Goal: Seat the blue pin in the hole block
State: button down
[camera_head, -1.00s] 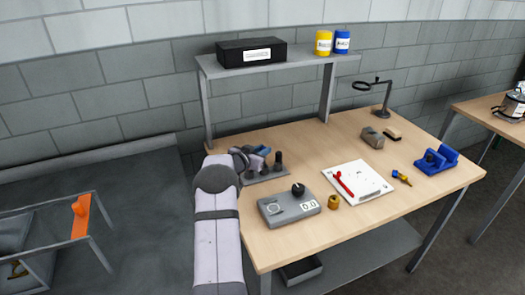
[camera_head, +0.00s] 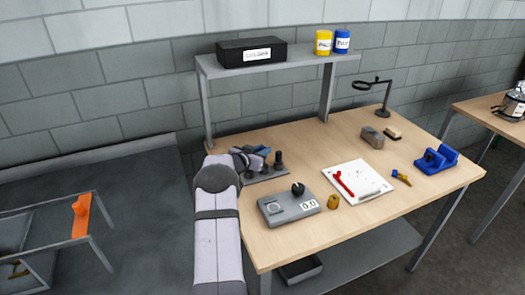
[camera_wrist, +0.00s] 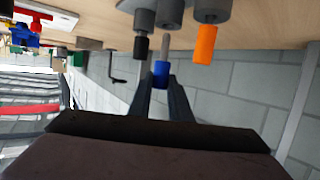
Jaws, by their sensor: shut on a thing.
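The blue pin (camera_wrist: 161,72) is between the two fingertips of my gripper (camera_wrist: 161,84) in the wrist view, and the gripper is shut on it. Its bare silver shank (camera_wrist: 165,43) points up in that picture, toward a grey round holder (camera_wrist: 170,12). Whether the shank touches or enters the holder cannot be told. In the head view my gripper (camera_head: 252,158) is over a dark grey base (camera_head: 268,175) at the table's left side. This base may be the hole block; its holes are hidden.
In the wrist view, a black-ended piece (camera_wrist: 141,47) and an orange-ended piece (camera_wrist: 205,45) flank the blue pin closely. In the head view, a dark post (camera_head: 278,160) stands right of my gripper. A grey meter box (camera_head: 285,206) sits in front; the table's middle back is clear.

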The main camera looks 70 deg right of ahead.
jog(key=shift+f+b, duration=1.25)
jog(key=shift+f, duration=0.75)
jog(key=c, duration=1.5)
grip_release()
jog(key=shift+r, duration=0.1)
jog(key=shift+c, duration=0.2)
jog(key=shift+w+a, duration=0.1)
jog(key=shift+a, duration=0.05)
jog(key=shift+b+v, duration=0.9)
jog(key=shift+v, duration=2.6)
jog(key=shift+s, duration=0.2)
